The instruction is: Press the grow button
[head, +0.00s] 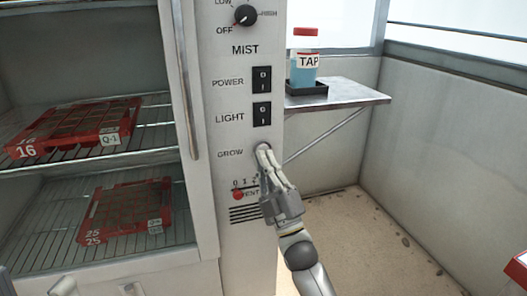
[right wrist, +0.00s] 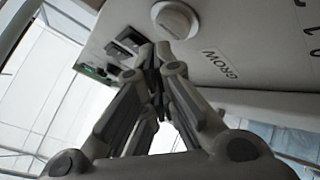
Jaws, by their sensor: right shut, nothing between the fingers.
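The grow button (head: 263,147) is a pale round knob beside the GROW label on the white control panel (head: 232,175). The right wrist view shows the grow button (right wrist: 175,20) whole, just beyond the fingertips. My right gripper (right wrist: 160,52) is shut and empty, with its fingertips pointing at the panel close to the button. I cannot tell whether they touch it. A small grey part, perhaps of my left gripper (head: 62,287), shows at the bottom left edge; its jaws cannot be made out.
The POWER switch (head: 261,80) and LIGHT switch (head: 261,113) sit above, the MIST dial (head: 246,16) higher. Left are racks with red trays (head: 70,128). A TAP bottle (head: 304,72) stands on the side shelf (head: 350,96).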

